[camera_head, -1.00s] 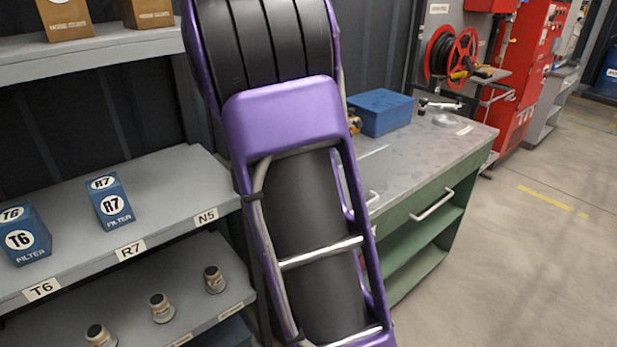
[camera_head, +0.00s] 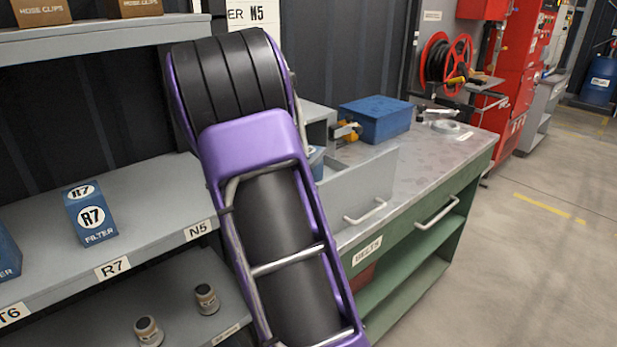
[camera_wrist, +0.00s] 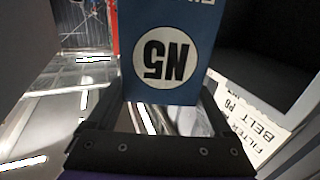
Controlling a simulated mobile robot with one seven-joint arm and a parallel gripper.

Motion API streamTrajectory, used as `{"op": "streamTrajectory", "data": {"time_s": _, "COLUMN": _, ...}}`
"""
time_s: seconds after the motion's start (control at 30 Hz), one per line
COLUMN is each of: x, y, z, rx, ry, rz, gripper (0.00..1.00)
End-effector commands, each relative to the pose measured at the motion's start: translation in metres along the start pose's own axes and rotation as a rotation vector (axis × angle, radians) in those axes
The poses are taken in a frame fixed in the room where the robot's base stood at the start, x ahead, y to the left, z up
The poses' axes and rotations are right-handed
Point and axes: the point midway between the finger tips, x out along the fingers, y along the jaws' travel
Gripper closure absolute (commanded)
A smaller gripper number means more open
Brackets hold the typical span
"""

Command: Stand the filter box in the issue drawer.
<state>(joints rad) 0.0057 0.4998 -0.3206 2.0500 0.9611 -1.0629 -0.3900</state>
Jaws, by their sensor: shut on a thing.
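The blue filter box (camera_wrist: 163,75) marked N5 is between the dark fingers of my gripper (camera_wrist: 158,112) in the wrist view; its label reads upside down there. In the head view my purple arm hides the gripper. A small blue and white patch (camera_head: 316,160) shows just right of the arm, possibly the held box. A grey open drawer or bin (camera_head: 358,190) with a handle stands at the bench's left end, partly behind my arm; I take it as the issue drawer. Its inside is mostly hidden.
A blue case (camera_head: 375,119) stands on the grey bench top (camera_head: 440,142). A green drawer front (camera_head: 400,252) labelled BELTS is below. At left, a shelf (camera_head: 150,210) holds an R7 filter box (camera_head: 90,212); the N5 place is empty. Open floor lies right.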

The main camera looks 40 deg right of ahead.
Motion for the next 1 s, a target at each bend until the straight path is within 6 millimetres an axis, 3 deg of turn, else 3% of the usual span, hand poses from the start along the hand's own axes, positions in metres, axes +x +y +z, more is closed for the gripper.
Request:
{"op": "streamTrajectory", "data": {"time_s": 0.4, "x": 0.000, "y": 0.000, "z": 0.045, "rx": -0.001, "ry": 0.003, "rz": 0.000, "gripper": 0.96}}
{"op": "streamTrajectory", "data": {"time_s": 0.8, "x": 0.000, "y": 0.000, "z": 0.051, "rx": 0.001, "ry": 0.004, "rz": 0.000, "gripper": 0.96}}
{"op": "streamTrajectory", "data": {"time_s": 0.83, "x": 0.000, "y": 0.000, "z": 0.051, "rx": 0.001, "ry": 0.002, "rz": 0.000, "gripper": 0.12}}
{"op": "streamTrajectory", "data": {"time_s": 0.9, "x": 0.000, "y": 0.000, "z": 0.050, "rx": 0.001, "ry": 0.001, "rz": 0.000, "gripper": 0.00}}
{"op": "streamTrajectory", "data": {"time_s": 1.0, "x": 0.000, "y": 0.000, "z": 0.050, "rx": 0.000, "ry": 0.001, "rz": 0.000, "gripper": 0.00}}
